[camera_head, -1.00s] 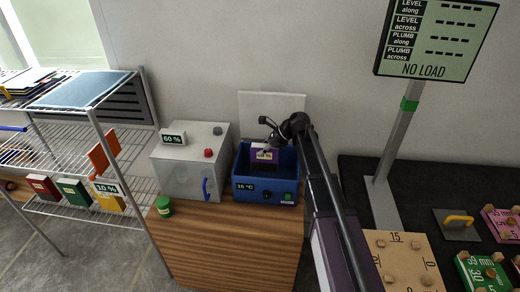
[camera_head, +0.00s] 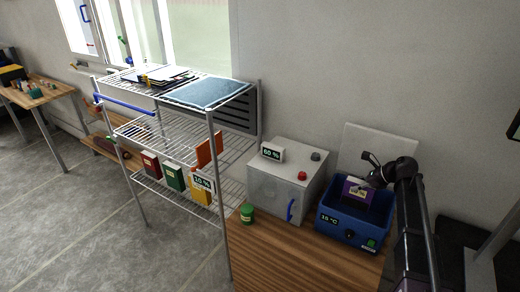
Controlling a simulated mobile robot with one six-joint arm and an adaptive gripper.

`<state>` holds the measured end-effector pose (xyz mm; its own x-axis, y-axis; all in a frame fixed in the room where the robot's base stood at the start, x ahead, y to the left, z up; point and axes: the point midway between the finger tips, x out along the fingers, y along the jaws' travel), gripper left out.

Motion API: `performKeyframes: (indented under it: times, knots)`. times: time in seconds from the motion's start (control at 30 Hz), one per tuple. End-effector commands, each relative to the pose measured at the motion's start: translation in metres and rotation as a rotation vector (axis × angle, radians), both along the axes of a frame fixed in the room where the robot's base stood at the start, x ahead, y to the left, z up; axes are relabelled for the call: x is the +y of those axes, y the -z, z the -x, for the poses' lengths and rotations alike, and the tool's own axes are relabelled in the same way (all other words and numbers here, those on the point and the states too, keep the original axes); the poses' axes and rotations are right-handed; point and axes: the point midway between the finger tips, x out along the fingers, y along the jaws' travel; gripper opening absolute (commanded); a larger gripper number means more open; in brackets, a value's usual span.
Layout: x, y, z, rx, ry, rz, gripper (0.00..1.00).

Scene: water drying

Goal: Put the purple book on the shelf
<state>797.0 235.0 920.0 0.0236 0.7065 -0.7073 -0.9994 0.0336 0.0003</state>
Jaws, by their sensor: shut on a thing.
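The purple book (camera_head: 357,191) stands in or just above the open blue box (camera_head: 352,226), with a small white label with figures on its face. My gripper (camera_head: 374,182) is shut on the book's upper edge, reaching in from the right. The fingertips are small and dark here. The wire shelf (camera_head: 218,132) stands to the left, with several levels. Its lower level holds a red book (camera_head: 150,163), a green book (camera_head: 174,176) and a yellow book (camera_head: 200,192) upright. An orange panel (camera_head: 208,150) stands above them.
A grey box (camera_head: 283,185) with a red knob and a 60 % display sits between the shelf and the blue box. A green jar (camera_head: 247,213) stands on the wooden table (camera_head: 290,260). Open floor lies left.

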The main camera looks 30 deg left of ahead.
Motion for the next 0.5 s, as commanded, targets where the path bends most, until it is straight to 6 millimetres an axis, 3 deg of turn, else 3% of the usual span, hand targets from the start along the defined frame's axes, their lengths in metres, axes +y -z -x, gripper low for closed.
performKeyframes:
  times: [0.4, 0.5]
  knots:
    - [0.000, -0.050, 0.000, 0.000, 0.000, -0.001, 0.00]
    - [0.000, -0.053, 0.000, 0.000, 0.000, -0.001, 0.00]
